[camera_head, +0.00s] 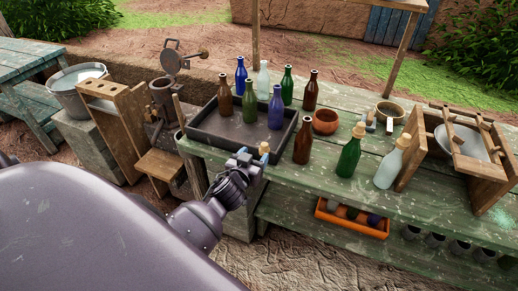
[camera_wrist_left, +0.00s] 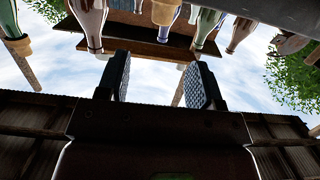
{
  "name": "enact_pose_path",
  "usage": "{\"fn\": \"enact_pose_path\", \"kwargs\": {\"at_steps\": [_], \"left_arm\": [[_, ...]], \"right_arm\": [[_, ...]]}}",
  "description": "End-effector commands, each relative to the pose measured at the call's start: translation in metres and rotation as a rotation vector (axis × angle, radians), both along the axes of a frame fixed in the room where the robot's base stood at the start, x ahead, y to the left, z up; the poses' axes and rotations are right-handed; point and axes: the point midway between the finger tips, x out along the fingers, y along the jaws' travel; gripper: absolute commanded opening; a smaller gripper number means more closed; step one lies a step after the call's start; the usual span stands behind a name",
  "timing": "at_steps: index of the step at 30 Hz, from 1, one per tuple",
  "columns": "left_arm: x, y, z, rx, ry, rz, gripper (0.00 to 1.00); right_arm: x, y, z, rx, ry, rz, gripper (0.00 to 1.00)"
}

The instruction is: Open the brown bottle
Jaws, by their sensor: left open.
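A brown bottle (camera_head: 303,145) stands upright near the front of the green table. Other brown bottles stand at the tray's left (camera_head: 225,98) and behind its right side (camera_head: 310,92). My left gripper (camera_head: 258,160) is open, at the table's front edge left of the front brown bottle and apart from it. A tan cork-like piece (camera_head: 264,148) shows right by the gripper; what it sits on is hidden. The left wrist view, upside down, shows the open fingers (camera_wrist_left: 160,80), a brown bottle (camera_wrist_left: 92,22) and a corked bottle (camera_wrist_left: 165,12) beyond them. The right gripper is not in view.
A dark tray (camera_head: 215,137) holds several blue, green and clear bottles. Corked green (camera_head: 348,155) and clear (camera_head: 390,165) bottles stand to the right.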

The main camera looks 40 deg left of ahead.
Motion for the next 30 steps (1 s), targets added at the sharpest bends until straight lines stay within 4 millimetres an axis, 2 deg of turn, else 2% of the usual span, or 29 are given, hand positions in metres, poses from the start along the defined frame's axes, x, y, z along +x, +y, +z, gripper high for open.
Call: {"fn": "enact_pose_path", "kwargs": {"at_steps": [5,8,11,15,18,21,25,30], "left_arm": [[-0.013,-0.003,0.001,0.0,0.002,0.0,0.6],[-0.026,-0.008,-0.009,0.004,0.033,-0.012,0.6],[-0.054,-0.018,-0.033,0.015,0.111,-0.042,0.6],[-0.11,-0.041,-0.071,0.029,0.246,-0.116,0.6],[-0.147,-0.057,-0.09,0.034,0.323,-0.17,0.6],[-0.174,-0.071,-0.102,0.037,0.377,-0.215,0.6],[-0.193,-0.081,-0.109,0.04,0.41,-0.249,0.6],[-0.197,-0.083,-0.11,0.042,0.417,-0.258,0.6]], "right_arm": [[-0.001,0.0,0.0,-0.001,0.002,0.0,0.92],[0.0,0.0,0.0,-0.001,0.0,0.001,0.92],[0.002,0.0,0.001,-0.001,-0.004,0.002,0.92],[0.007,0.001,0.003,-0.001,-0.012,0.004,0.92],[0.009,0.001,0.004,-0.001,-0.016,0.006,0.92],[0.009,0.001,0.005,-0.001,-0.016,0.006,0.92],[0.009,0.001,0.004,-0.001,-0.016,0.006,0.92],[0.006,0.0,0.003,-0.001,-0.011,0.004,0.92]]}}
